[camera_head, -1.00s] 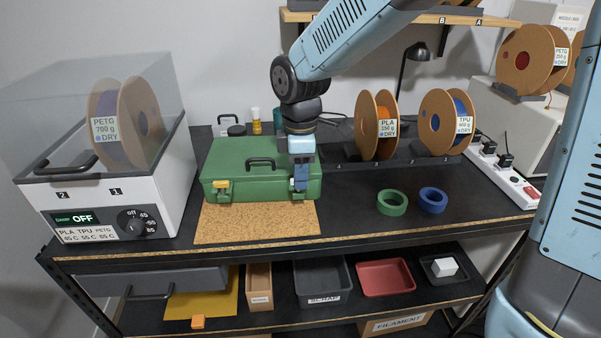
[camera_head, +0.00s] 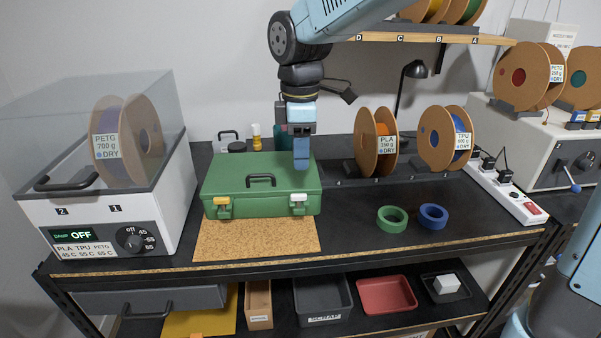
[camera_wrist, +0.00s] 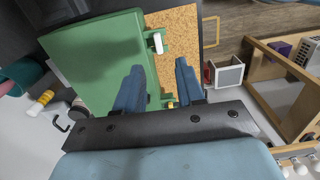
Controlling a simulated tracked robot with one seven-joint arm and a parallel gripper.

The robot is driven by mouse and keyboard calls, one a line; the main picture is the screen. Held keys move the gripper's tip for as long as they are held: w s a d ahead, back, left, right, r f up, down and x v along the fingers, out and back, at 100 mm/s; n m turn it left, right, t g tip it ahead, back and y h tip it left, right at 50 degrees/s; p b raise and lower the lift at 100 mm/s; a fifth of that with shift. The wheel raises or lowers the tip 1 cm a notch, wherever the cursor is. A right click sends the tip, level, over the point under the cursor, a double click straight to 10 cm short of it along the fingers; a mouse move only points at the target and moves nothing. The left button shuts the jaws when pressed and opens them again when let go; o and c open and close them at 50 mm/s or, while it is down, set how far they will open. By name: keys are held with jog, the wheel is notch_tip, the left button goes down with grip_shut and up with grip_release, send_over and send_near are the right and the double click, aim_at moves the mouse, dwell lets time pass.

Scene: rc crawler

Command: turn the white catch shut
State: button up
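A closed green case (camera_head: 240,180) with a black handle stands on the bench. Its white catch (camera_head: 298,198) is at the right of the front face and its yellow catch (camera_head: 223,204) at the left. The white catch (camera_wrist: 157,42) also shows in the wrist view, clear of my fingers. I cannot tell whether it is fully shut. My gripper (camera_head: 301,164) is above the case's right part, pointing down and apart from the white catch. In the wrist view my gripper (camera_wrist: 158,82) has its two blue fingers apart with nothing held.
A cork mat (camera_head: 255,240) lies in front of the case. A dryer box (camera_head: 110,205) stands at left. Filament spools (camera_head: 377,142) stand behind at right, with green (camera_head: 391,219) and blue (camera_head: 433,215) rings before them. The bench between mat and rings is clear.

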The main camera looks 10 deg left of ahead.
jog(key=shift+r, duration=2.1)
jog(key=shift+d, duration=0.1)
jog(key=s+d+m+t, duration=0.2)
jog(key=d+m, duration=0.4)
jog(key=d, duration=0.4)
jog(key=s+d+m+t, duration=0.1)
jog(key=s+d+m, duration=0.4)
jog(key=d, duration=0.5)
jog(key=s+d+m+t, duration=0.2)
jog(key=s+d+m, duration=0.2)
jog(key=d+m, duration=0.5)
jog(key=shift+d+t, duration=0.3)
jog(key=shift+d, duration=0.2)
